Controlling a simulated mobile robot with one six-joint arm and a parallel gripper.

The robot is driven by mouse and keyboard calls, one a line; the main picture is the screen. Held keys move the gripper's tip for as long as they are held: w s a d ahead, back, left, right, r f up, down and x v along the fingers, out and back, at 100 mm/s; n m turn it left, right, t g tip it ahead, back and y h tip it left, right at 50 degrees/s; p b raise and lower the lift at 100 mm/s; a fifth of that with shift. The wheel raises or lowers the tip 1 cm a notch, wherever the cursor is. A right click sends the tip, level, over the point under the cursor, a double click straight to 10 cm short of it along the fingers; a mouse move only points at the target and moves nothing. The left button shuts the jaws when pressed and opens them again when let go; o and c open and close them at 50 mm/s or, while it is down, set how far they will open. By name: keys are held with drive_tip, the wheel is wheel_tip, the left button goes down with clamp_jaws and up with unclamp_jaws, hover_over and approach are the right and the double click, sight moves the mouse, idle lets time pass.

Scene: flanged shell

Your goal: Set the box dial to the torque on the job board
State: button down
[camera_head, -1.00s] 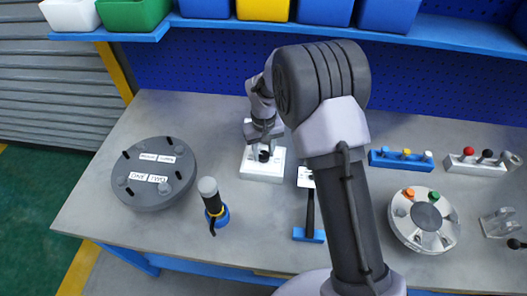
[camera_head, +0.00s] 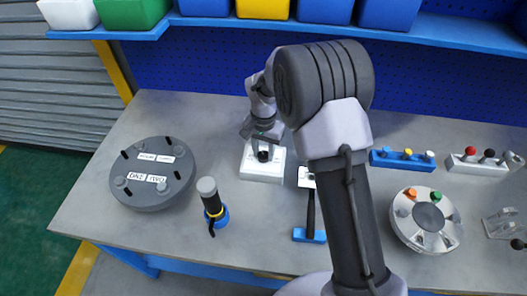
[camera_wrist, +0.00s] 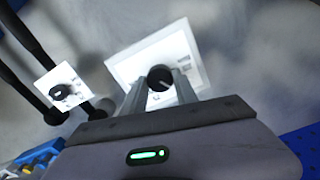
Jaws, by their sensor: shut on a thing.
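The white box (camera_head: 262,174) with a black dial (camera_head: 263,156) stands on the bench below my gripper (camera_head: 262,144). In the wrist view the box (camera_wrist: 125,72) lies at an angle, and its round black dial (camera_wrist: 160,78) has a pale pointer mark. My gripper (camera_wrist: 161,86) is shut on the dial, one finger on each side. The small print on the box is too blurred to read. I cannot make out a job board with a torque value in these views.
A dark flanged disc (camera_head: 150,190) with white labels is at left, beside a black-and-yellow tool (camera_head: 212,203). A black-handled tool (camera_head: 310,210) on a blue stand is right of the box. A silver round part (camera_head: 425,220) and peg racks (camera_head: 400,160) are farther right.

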sight(264, 155)
idle(0.5)
drive_tip(key=c, duration=0.9)
unclamp_jaws()
drive_tip(key=shift+c, duration=0.2)
wheel_tip(264, 155, up, 18)
drive_tip(key=p, duration=0.5)
drive_tip(key=shift+f, duration=0.25)
drive_tip(key=s+d+r+t+y+b, duration=0.1)
drive_tip(key=s+d+r+t+b, duration=0.15)
drive_tip(key=s+r, duration=0.4)
drive_tip(key=s+d+r+t+b, duration=0.1)
drive_tip(key=s+d+r, duration=0.25)
drive_tip(key=s, duration=0.55)
drive_tip(key=s+d+f+t+y+b, duration=0.1)
drive_tip(key=s+f+t+b, duration=0.1)
drive_tip(key=s, duration=1.1)
drive_tip(key=shift+f+n+b, duration=0.3)
drive_tip(key=shift+f+b, duration=0.05)
drive_tip(key=shift+f, duration=0.35)
